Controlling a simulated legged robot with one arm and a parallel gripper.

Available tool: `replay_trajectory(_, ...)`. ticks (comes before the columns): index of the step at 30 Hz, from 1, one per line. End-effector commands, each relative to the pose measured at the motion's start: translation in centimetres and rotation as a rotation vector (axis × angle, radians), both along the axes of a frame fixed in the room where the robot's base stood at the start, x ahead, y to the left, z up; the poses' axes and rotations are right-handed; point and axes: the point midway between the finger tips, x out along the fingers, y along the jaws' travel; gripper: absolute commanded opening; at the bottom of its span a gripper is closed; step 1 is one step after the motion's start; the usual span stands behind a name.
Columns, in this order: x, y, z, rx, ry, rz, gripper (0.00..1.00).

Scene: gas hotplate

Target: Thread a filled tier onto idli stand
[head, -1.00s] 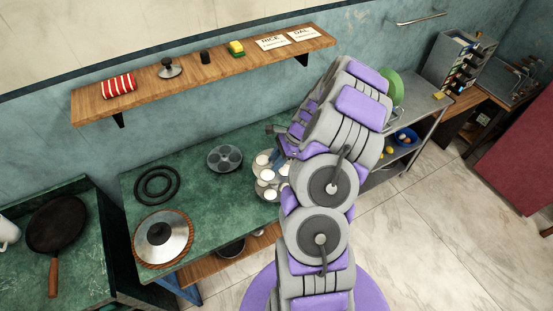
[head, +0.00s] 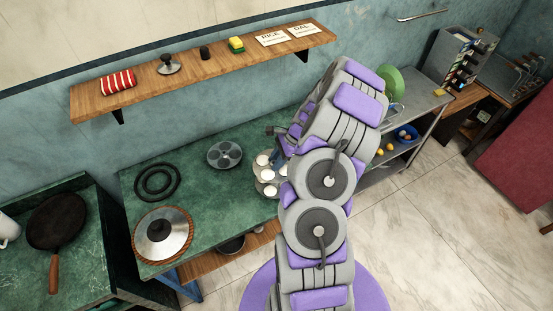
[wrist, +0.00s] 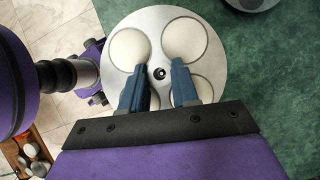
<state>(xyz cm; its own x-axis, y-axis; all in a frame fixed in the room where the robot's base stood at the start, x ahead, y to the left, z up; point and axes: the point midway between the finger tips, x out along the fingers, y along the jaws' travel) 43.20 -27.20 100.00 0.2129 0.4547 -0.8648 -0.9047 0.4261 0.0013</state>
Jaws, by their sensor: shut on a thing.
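A round metal tier (wrist: 115,75) filled with white idlis (wrist: 185,40) fills the middle of the wrist view. A small dark round spot, a hole or a rod tip, sits at its centre. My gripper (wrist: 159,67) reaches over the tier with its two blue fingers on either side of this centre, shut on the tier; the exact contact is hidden. In the head view the filled tier (head: 262,173) shows left of my arm, over the counter's right front part. I cannot make out the stand's rod.
A wooden shelf (head: 205,70) hangs above. A metal rack (head: 410,135) stands right. Open counter lies between the rings and the empty tier.

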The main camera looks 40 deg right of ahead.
Motion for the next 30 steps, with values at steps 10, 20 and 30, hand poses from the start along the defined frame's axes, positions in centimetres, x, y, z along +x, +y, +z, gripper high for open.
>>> replay_trajectory(10, 0.0, 0.0, -0.8, 0.0, -0.001, -0.001, 0.0)
replay_trajectory(20, 0.0, 0.0, -1.6, 0.0, 0.0, 0.0, 0.0)
replay_trajectory(30, 0.0, 0.0, -2.4, 0.0, 0.0, -0.001, 0.0)
